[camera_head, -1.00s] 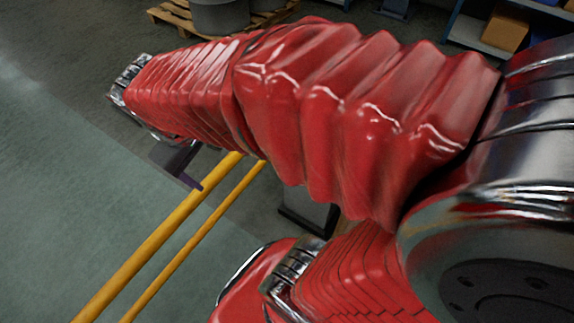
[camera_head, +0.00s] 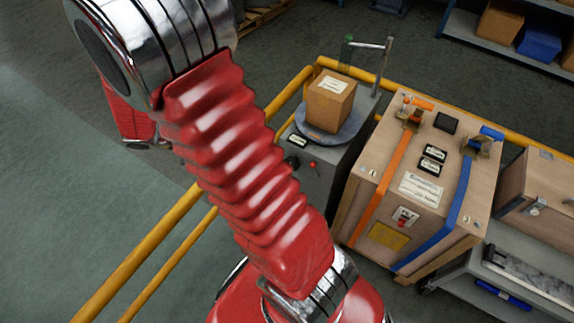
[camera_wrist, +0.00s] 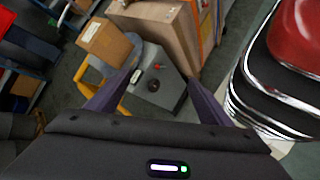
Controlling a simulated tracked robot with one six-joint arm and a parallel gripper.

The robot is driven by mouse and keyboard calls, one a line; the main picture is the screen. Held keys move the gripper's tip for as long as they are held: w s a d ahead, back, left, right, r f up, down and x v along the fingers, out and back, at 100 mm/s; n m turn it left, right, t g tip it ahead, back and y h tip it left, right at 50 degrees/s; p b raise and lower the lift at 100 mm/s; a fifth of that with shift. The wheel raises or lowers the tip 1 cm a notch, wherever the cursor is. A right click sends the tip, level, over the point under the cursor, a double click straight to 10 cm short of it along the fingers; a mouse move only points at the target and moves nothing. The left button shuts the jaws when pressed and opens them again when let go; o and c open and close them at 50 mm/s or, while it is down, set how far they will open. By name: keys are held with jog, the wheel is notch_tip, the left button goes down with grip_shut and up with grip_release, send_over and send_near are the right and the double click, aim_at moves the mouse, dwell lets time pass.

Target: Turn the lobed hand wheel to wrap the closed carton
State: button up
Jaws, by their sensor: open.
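The closed carton (camera_head: 330,102) stands on the round turntable (camera_head: 306,133) of a grey wrapping machine in the head view. It also shows at upper left in the wrist view (camera_wrist: 104,42). A dark round knob, which looks like the lobed hand wheel (camera_head: 292,162), is on the machine's front beside a small red knob (camera_head: 313,164). In the wrist view the dark wheel (camera_wrist: 153,86) lies between the fingers in the picture, farther off; its lobes are too small to make out. My gripper (camera_wrist: 160,76) is open and empty, apart from the wheel. It is hidden in the head view.
A wooden crate (camera_head: 385,223) with orange and blue straps stands right of the machine. Yellow rails (camera_head: 150,243) run along the left and behind. A mast with a horizontal arm (camera_head: 384,65) rises behind the carton. Open floor (camera_head: 60,180) lies at left.

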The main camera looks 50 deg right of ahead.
jog(key=w+d+f+n+g+h, duration=0.1)
jog(key=w+d+f+n+h, duration=0.15)
jog(key=d+f, duration=0.4)
jog(key=n+t+h, duration=0.7)
jog(key=n+t, duration=0.1)
jog(key=n, duration=0.4)
send_near(293, 162)
jog(key=a+f, duration=0.3)
jog(key=a, duration=0.2)
jog(key=shift+w+r+y, duration=0.1)
jog(key=shift+w+y, duration=0.15)
jog(key=shift+w, duration=0.15)
jog(key=w+d, duration=0.1)
jog(key=d, duration=1.2)
jog(key=shift+d, duration=0.4)
jog(key=shift+w, duration=0.1)
jog(key=shift+c, duration=0.4)
jog(key=c, duration=1)
